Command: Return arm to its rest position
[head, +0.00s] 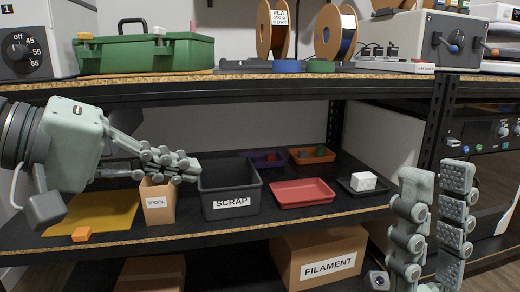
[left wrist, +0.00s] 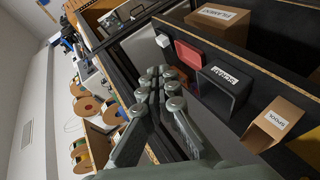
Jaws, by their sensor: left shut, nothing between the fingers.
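My left gripper (head: 178,165) reaches in from the left over the middle shelf, in front of and above the spool box (head: 158,203) and beside the scrap bin (head: 229,196). Its fingers are shut with nothing between them. In the left wrist view its fingertips (left wrist: 160,75) are together, with the scrap bin (left wrist: 222,92) and spool box (left wrist: 272,125) to the right. My right gripper (head: 435,215) stands upright at the lower right of the head view, its two fingers apart and nothing visible between them.
A filament box (head: 318,258) sits below. The upper shelf edge (head: 220,78) is above my left gripper.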

